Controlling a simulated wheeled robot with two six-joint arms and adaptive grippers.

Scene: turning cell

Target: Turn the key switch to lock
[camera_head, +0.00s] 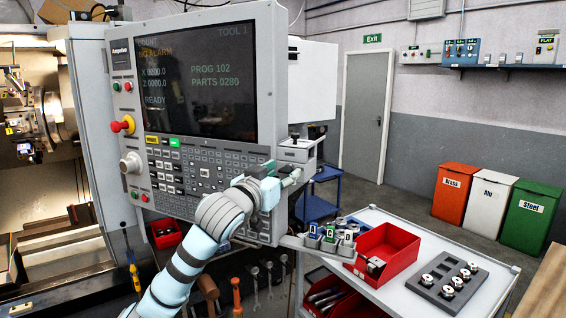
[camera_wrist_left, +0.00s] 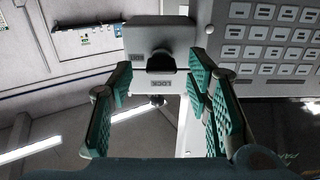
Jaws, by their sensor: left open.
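The key switch (camera_wrist_left: 160,61) shows in the left wrist view as a dark knob on the face of a small light-grey box (camera_wrist_left: 180,33). Contact cannot be told. My right gripper is not in view.
The control panel (camera_head: 200,170) with screen and keys stands close left of the gripper. Its red emergency stop (camera_head: 122,125) is at the left edge. Below right, a trolley (camera_head: 420,225) carries a red bin (camera_head: 388,252) and a grey tray of parts (camera_head: 447,284).

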